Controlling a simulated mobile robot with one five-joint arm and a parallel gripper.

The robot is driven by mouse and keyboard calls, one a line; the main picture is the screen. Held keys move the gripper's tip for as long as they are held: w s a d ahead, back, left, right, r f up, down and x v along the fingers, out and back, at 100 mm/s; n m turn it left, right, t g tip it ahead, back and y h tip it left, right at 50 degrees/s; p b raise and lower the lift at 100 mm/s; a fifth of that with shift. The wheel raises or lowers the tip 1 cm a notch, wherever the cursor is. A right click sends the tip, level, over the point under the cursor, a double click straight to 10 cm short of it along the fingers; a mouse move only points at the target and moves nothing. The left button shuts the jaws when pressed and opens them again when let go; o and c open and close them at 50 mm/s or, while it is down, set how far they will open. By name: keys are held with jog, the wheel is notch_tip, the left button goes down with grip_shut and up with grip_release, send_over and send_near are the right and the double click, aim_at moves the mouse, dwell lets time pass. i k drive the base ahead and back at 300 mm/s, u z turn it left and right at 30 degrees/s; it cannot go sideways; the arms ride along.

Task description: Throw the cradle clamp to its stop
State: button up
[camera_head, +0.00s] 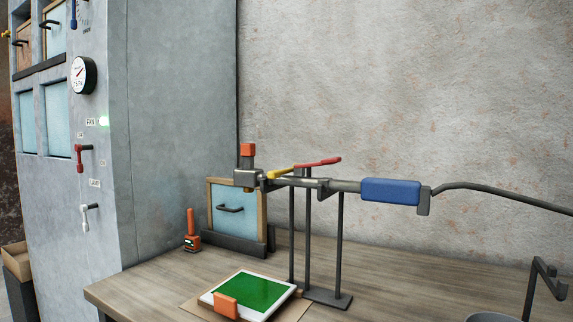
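A tool with a blue grip (390,190) lies level on a dark stand (328,299) with several thin posts, on the wooden bench. A red lever (320,162) and a yellow lever (280,173) sit along its top, near the post heads. Both lie nearly flat, the red one pointing right and slightly up. No part is marked as the cradle clamp; I cannot tell which of these it is. An orange block (247,150) tops the tool's left end. A dark hose (495,188) runs from its right end. My gripper is not in view.
A green-screened tablet (251,292) with an orange clip lies on the bench (150,290) before the stand. A framed blue panel (222,222) and an orange device (191,240) stand behind. A grey cabinet (180,130) with levers rises at left. A bowl (492,316) is at lower right.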

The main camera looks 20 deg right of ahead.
aim_at(273, 174)
jog(key=k, duration=0.75)
jog(key=u, duration=2.15)
jog(key=i, duration=0.5)
jog(key=z, duration=0.15)
